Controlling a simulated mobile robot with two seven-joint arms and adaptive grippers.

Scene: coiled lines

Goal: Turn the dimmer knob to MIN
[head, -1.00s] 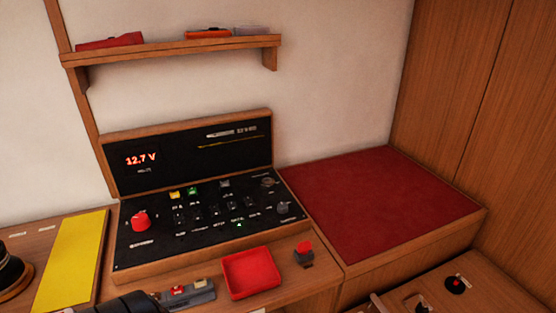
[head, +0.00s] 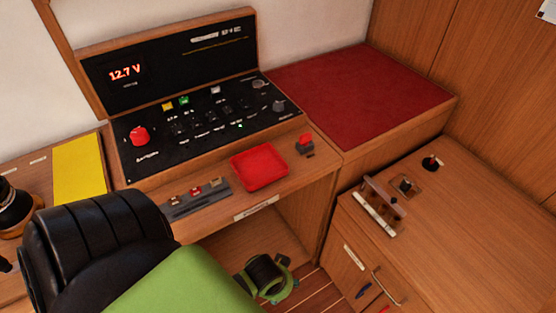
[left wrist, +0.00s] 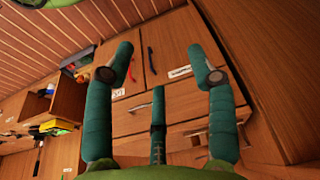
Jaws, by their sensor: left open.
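The black control panel (head: 150,140) stands in a wooden frame on the desk, with its sloped display reading 12.7 V. A red knob (head: 140,136) is at its left. Two grey knobs are at its right, an upper one (head: 260,84) and a lower one (head: 278,106). Their labels are too small to read, so I cannot tell which is the dimmer. My left gripper (left wrist: 160,72) has its teal fingers spread and empty, facing wooden cabinet fronts, in the left wrist view. The panel does not show there. My right gripper is not in view.
A red tray (head: 260,167), a grey strip with switches (head: 195,200) and a small red-topped block (head: 305,145) lie along the desk front. A red cushion (head: 365,98) is right of the panel. A wooden counter with levers (head: 470,220) stands at lower right.

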